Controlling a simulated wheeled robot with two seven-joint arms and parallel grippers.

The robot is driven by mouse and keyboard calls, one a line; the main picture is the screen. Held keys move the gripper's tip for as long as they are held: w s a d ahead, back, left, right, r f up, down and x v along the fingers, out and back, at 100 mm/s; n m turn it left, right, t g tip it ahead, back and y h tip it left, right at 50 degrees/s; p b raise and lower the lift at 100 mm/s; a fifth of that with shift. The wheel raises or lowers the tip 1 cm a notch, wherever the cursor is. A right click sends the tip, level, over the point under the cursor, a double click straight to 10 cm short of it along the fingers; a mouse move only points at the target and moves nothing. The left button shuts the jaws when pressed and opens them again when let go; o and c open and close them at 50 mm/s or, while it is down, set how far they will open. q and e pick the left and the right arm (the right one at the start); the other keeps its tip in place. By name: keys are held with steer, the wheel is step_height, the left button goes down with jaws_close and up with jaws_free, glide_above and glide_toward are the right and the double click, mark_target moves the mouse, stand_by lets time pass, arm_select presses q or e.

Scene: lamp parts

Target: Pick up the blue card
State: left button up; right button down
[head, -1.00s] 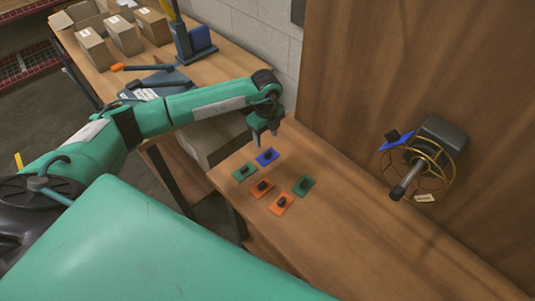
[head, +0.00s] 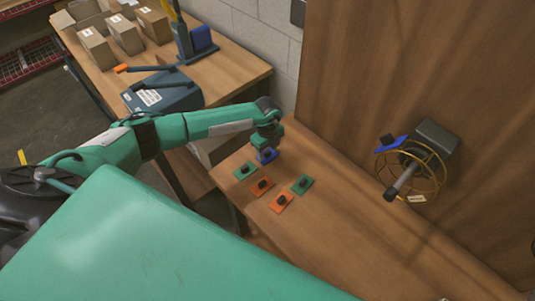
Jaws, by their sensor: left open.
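The blue card (head: 267,156) with a dark knob on top lies on the wooden table at the far end of a small group of cards. My left gripper (head: 266,150) is lowered right over it, with its open fingers around or beside the knob; I cannot tell whether they touch it. Part of the blue card is hidden by the gripper. Another blue card (head: 391,144) with a dark knob sits up at the wire lamp frame on the wooden wall. My right gripper is not in view.
Two green cards (head: 245,171) (head: 302,185) and two orange cards (head: 261,187) (head: 281,202) lie close by the blue one. A gold wire lamp frame (head: 437,170) sticks out from the wall at right. The table's right part is clear. Cardboard boxes (head: 124,35) stand on the rear bench.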

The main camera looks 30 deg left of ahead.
mark_target(268, 152)
arm_select(q)
steer(key=shift+c, duration=0.2)
steer(key=c, duration=1)
steer(key=shift+r, duration=0.15)
step_height(268, 152, up, 20)
steer(key=b, duration=0.5)
steer(key=shift+b, duration=0.3)
